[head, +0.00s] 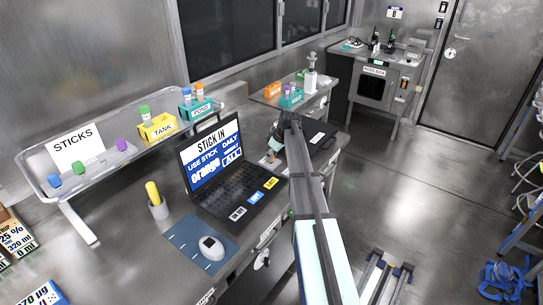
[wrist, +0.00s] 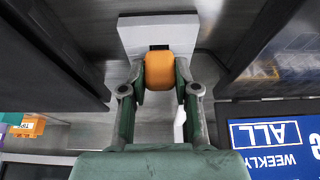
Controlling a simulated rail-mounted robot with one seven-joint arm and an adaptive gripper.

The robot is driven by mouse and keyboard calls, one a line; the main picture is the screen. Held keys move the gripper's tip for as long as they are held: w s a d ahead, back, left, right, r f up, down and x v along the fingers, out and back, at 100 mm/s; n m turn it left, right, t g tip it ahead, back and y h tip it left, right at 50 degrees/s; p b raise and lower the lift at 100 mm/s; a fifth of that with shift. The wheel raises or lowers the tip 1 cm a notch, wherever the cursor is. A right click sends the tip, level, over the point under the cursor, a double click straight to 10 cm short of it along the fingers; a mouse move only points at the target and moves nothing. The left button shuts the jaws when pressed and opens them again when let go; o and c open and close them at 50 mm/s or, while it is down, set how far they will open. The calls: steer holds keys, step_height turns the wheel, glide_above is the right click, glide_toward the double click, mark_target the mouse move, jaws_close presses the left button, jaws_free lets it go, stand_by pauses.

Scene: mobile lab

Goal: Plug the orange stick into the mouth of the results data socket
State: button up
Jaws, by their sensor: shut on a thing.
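The orange stick (wrist: 158,70) is between the two fingers of my gripper (wrist: 160,82), which is shut on it. In the wrist view a pale block (wrist: 150,30) with a dark slot (wrist: 158,47) lies just beyond the stick's far end; it looks like the results data socket, though I see no label. The stick lines up roughly with the slot. I cannot tell whether its tip touches or enters it. In the head view my gripper (head: 273,150) is beside the laptop's right edge, and the arm hides much around it.
The laptop (head: 240,190) stands open on the bench, its screen reading "STICK IN" and "orange". The STICKS tray (head: 105,165) at left holds blue, green and purple sticks. A yellow TANK rack (head: 158,128) and teal rack (head: 195,109) stand behind. A mouse (head: 211,247) lies in front.

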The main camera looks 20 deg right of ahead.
steer(key=shift+f, duration=0.25)
steer(key=o, duration=1.1)
steer(key=shift+c, duration=0.2)
steer(key=shift+r, duration=0.1)
steer(key=v, duration=1.2)
